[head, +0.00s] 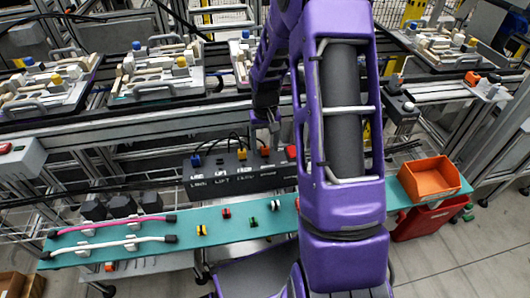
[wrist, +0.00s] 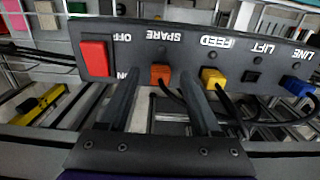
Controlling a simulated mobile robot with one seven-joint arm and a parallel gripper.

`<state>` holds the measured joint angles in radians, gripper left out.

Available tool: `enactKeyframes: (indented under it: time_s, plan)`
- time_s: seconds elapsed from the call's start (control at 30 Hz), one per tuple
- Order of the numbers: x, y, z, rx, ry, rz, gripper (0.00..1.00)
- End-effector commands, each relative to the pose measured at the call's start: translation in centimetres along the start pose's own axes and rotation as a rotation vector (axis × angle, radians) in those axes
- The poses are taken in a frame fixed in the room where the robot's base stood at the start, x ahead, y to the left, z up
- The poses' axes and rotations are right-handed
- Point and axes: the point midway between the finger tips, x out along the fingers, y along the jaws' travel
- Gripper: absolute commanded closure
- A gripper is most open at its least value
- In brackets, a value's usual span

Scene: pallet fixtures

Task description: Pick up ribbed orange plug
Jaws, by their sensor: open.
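The orange plug (wrist: 160,76) sits in the SPARE socket of the dark panel (wrist: 60,32), with a black cable running from it. Ribs on it are too small to make out. It also shows in the head view (head: 265,152). My gripper (wrist: 160,84) is open, its two dark fingers pointing at the panel. In the wrist view the plug appears between the fingertips. Whether the fingers reach around it or stop short, I cannot tell. In the head view my gripper (head: 268,118) is just above the panel, partly hidden by my arm.
A yellow plug (wrist: 213,78) in FEED is close beside the right finger. A red switch (wrist: 95,58) is near the left finger. A blue plug (wrist: 297,86) is in LINE; LIFT (wrist: 252,77) looks empty. A teal shelf (head: 150,232) with small connectors lies in front.

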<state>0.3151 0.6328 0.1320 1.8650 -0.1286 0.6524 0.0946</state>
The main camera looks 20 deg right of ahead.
Motion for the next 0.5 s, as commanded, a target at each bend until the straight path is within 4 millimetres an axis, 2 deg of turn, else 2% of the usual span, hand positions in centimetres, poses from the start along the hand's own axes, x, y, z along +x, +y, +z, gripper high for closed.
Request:
enactKeyframes:
  time_s: [0.17,0.2,0.5]
  plan:
    - [0.03,-0.01,-0.02,0.000,0.001,0.000,0.35]
    - [0.02,-0.01,-0.02,0.000,0.001,0.000,0.39]
    - [0.01,-0.02,-0.02,0.000,0.001,0.000,0.93]
